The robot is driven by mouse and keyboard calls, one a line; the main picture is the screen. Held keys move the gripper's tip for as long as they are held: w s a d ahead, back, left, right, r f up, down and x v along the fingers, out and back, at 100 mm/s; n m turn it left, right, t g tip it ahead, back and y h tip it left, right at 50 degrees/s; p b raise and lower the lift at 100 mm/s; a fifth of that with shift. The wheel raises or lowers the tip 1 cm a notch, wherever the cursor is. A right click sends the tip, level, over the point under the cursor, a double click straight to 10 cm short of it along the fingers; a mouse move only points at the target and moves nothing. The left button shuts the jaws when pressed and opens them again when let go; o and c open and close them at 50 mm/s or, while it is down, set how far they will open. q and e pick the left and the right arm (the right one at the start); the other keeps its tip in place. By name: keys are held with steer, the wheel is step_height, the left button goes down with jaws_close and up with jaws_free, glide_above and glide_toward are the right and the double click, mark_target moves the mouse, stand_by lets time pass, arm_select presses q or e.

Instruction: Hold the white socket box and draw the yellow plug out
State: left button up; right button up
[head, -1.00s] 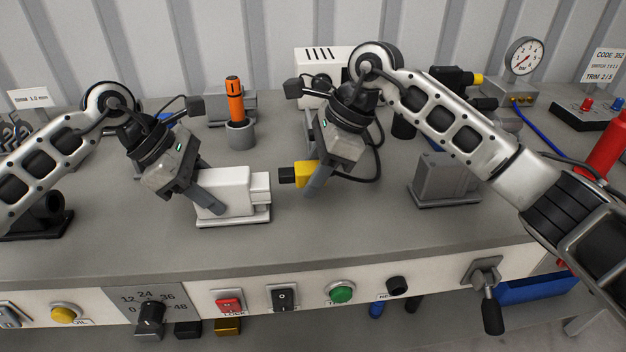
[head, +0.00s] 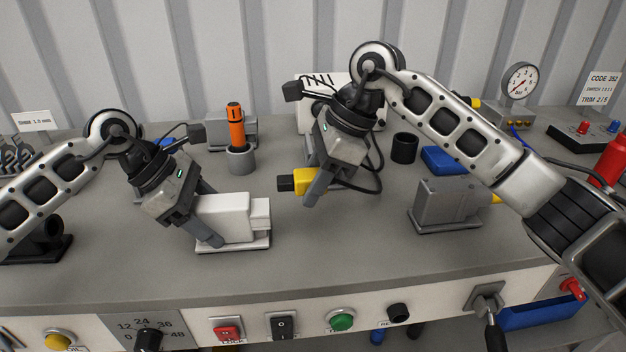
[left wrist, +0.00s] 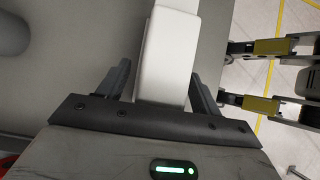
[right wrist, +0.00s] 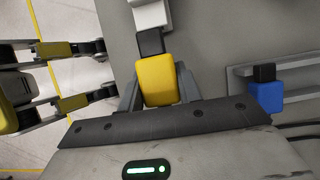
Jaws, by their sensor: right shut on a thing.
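The white socket box (head: 225,218) sits upright on its base plate on the bench, left of centre. My left gripper (head: 207,212) is around it, its fingers apart on either side; the left wrist view shows the box (left wrist: 165,70) between them with slim gaps. The yellow plug (head: 304,181), with a black front end, is clear of the box, to its right and above the bench. My right gripper (head: 318,184) is shut on the plug, which also shows between the fingers in the right wrist view (right wrist: 157,80). A black cable loops behind this gripper.
An orange-handled tool (head: 236,125) stands in a grey cup behind the box. A grey block (head: 447,203) stands to the right, with a blue block (head: 443,160) and black cup (head: 404,148) behind it. The bench front between box and grey block is clear.

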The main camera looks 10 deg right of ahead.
arm_select(q)
steer(key=v, duration=2.3)
steer(key=shift+p, duration=0.3)
